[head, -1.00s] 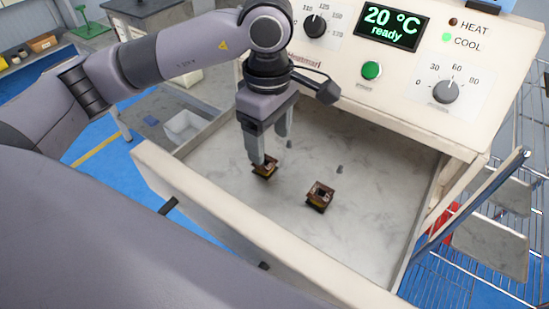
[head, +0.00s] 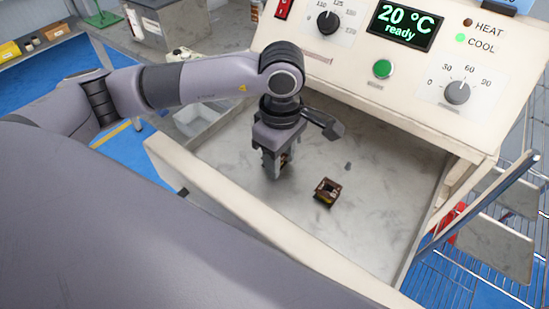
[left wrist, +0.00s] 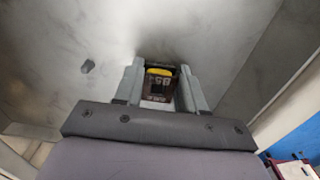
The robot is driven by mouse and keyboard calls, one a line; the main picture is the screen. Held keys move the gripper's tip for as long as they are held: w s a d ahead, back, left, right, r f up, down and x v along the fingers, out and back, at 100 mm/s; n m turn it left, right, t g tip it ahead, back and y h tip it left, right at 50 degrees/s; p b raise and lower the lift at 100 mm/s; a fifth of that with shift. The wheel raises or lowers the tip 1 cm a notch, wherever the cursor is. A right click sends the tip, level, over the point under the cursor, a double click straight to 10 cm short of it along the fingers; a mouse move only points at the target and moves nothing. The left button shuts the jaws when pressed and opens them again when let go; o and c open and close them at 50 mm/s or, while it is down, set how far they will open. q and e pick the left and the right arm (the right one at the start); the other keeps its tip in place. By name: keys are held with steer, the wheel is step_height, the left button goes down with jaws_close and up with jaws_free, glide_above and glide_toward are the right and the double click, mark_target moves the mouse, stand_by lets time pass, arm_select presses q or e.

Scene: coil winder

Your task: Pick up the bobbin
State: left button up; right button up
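My left gripper (head: 277,168) points down into the tray. My right gripper is not in view.
The grey tray (head: 385,215) has a raised cream front wall (head: 215,190). A small grey peg (head: 348,166) stands on its floor. The cream control panel (head: 340,65) rises behind my arm. A wire rack (head: 500,240) stands at the right. The tray's right part is clear.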

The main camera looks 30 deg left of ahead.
arm_select(q)
steer(key=shift+r, duration=0.15)
step_height(320, 180, up, 20)
stand_by(0.6)
stand_by(0.3)
